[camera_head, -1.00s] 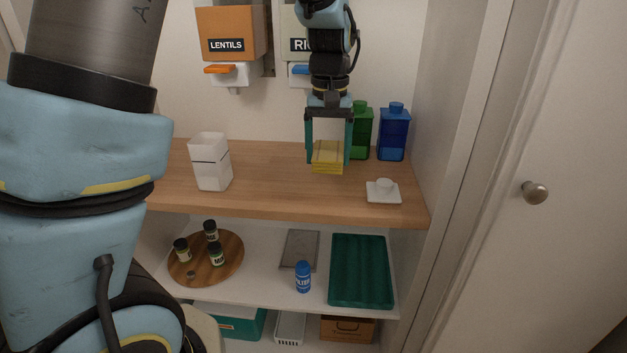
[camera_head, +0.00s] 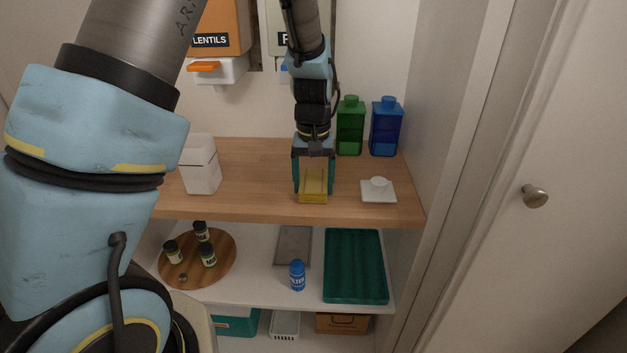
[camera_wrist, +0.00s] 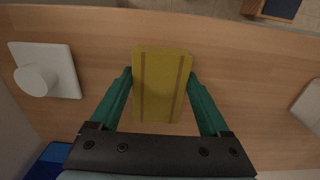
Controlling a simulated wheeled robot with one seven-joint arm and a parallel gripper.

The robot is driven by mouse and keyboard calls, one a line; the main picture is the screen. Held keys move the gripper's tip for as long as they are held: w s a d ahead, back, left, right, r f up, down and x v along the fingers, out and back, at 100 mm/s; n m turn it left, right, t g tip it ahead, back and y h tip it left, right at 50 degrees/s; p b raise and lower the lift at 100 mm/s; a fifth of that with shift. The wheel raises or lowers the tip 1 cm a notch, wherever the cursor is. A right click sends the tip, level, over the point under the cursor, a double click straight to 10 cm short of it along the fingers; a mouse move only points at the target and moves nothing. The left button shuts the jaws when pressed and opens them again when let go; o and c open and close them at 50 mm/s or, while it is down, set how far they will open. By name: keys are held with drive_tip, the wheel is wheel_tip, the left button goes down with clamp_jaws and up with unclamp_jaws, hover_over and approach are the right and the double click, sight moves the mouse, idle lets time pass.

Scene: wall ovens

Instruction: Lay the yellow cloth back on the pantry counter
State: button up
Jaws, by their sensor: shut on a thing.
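The yellow cloth (camera_head: 313,188) is a folded block with darker stripes. My gripper (camera_head: 313,190) is shut on it, one teal finger on each side, low over the wooden pantry counter (camera_head: 245,185) near its front edge. In the wrist view the cloth (camera_wrist: 160,85) sits between the fingertips (camera_wrist: 160,76), above or on the wood (camera_wrist: 240,70). I cannot tell whether its underside touches the counter.
A white lid with a knob (camera_head: 378,190) lies to the right of the cloth. A white canister (camera_head: 201,165) stands to the left. Green (camera_head: 350,128) and blue (camera_head: 386,128) containers stand behind. Dispensers hang above. The counter between canister and cloth is clear.

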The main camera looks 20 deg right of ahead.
sight(314, 184)
drive_tip(key=shift+f, duration=0.15)
drive_tip(key=o, duration=1.2)
drive_tip(key=shift+c, duration=0.2)
wheel_tip(314, 184, up, 12)
drive_tip(key=b, duration=0.2)
drive_tip(key=s+a+f+n, duration=0.1)
drive_tip(key=a+f+n, duration=0.1)
drive_tip(key=a, duration=1.3)
drive_tip(key=s+a+f+n+t, duration=0.1)
drive_tip(key=s+a+f, duration=0.1)
drive_tip(key=a, duration=1.2)
drive_tip(key=shift+s+a+f+n+t, duration=0.2)
drive_tip(key=shift+a+f+n+t, duration=0.1)
drive_tip(key=shift+a+f+n, duration=0.1)
